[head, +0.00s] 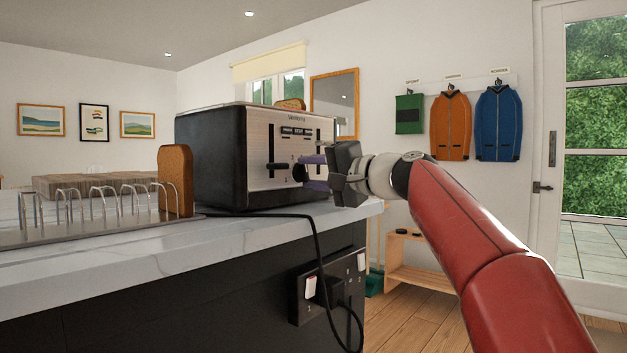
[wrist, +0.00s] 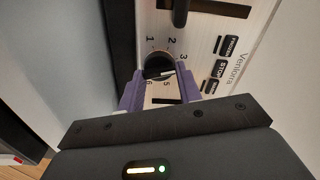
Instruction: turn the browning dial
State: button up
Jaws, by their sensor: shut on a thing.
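The toaster (head: 210,155), black-sided with a silver front, stands on the counter in the head view. Its black browning dial (wrist: 157,66) is low on the front, ringed by numbers, in the wrist view. A pale line crosses the dial; I cannot tell which number it marks. My gripper (wrist: 160,76) is shut on the dial, with one purple finger on each side. In the head view my gripper (head: 308,167) reaches in from the right, and its fingers partly hide the dial.
A lever (wrist: 180,12) is close to the dial, and labelled buttons (wrist: 220,68) lie to its right. Bread (head: 290,104) shows above the toaster. A wire rack (head: 105,228) with one slice (head: 175,180) stands at left. A black cord (head: 316,245) hangs over the counter edge.

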jog(key=shift+f+n, duration=0.1)
jog(key=shift+n, duration=0.5)
jog(key=o, duration=1)
jog(key=b+v, duration=0.2)
jog(key=v, duration=0.5)
jog(key=shift+s+d, duration=0.25)
jog(key=shift+d, duration=0.1)
